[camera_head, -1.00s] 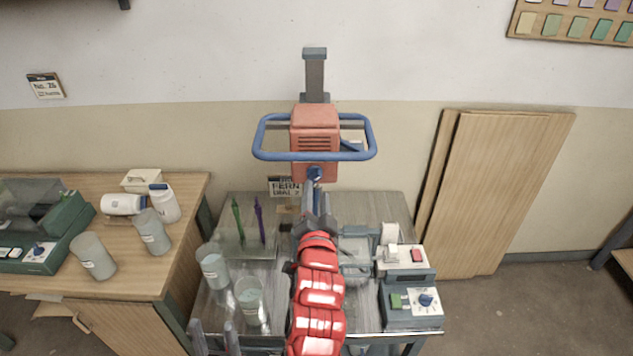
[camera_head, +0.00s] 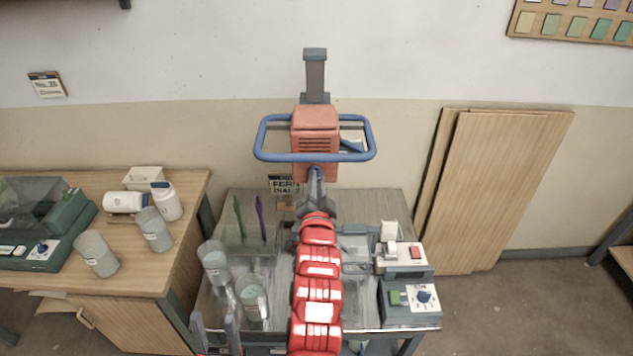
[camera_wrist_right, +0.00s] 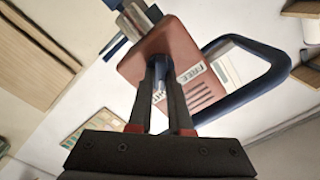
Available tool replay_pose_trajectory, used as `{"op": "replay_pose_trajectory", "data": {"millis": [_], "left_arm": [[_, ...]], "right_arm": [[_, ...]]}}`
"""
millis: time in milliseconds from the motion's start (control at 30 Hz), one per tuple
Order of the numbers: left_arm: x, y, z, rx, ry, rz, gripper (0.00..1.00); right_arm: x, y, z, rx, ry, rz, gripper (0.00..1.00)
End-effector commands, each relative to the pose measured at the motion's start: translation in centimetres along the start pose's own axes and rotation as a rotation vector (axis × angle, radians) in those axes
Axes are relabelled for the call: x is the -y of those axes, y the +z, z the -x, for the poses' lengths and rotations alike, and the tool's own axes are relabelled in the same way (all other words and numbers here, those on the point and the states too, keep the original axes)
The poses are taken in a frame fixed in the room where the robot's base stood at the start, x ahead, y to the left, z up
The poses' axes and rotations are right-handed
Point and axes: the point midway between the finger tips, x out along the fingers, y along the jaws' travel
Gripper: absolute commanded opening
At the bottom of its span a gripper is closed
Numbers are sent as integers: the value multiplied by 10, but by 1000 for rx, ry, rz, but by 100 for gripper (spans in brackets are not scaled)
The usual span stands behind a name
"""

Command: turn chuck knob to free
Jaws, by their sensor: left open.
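The red mixer head (camera_head: 315,125) with a blue loop handle (camera_head: 262,140) stands on a grey column at the back of the table. My right gripper (camera_head: 316,174) reaches up to the lower front of the head and covers the blue chuck knob in the head view. In the right wrist view, the fingers (camera_wrist_right: 161,75) are at the red head (camera_wrist_right: 178,45). A small bluish-grey part, perhaps the knob, shows between them; their grip on it is unclear. A silver cylinder (camera_wrist_right: 134,20) shows below the head. My left gripper (camera_head: 214,318) is open and empty at the table's lower left.
A control box with a blue dial (camera_head: 424,296) and a scale-like box (camera_head: 402,257) sit at right. A wooden bench (camera_head: 190,190) is at left.

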Motion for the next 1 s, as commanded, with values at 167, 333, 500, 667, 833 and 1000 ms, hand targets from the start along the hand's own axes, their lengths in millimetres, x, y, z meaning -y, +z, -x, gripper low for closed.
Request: {"op": "replay_pose_trajectory", "data": {"millis": [167,333,500,667,833,1000], "left_arm": [[0,0,0,0,0,0,50],[0,0,1,0,0,0,50],[0,1,5,0,0,0,50],[-1,2,14,0,0,0,50],[-1,5,29,0,0,0,50],[-2,7,44,0,0,0,50]], "right_arm": [[0,0,0,0,1,0,0],[0,0,0,1,1,3,0],[-1,2,0,1,0,33,0],[-2,4,0,3,0,108,0],[-1,6,0,4,-2,236,0],[-1,5,1,0,-2,395,0]]}}
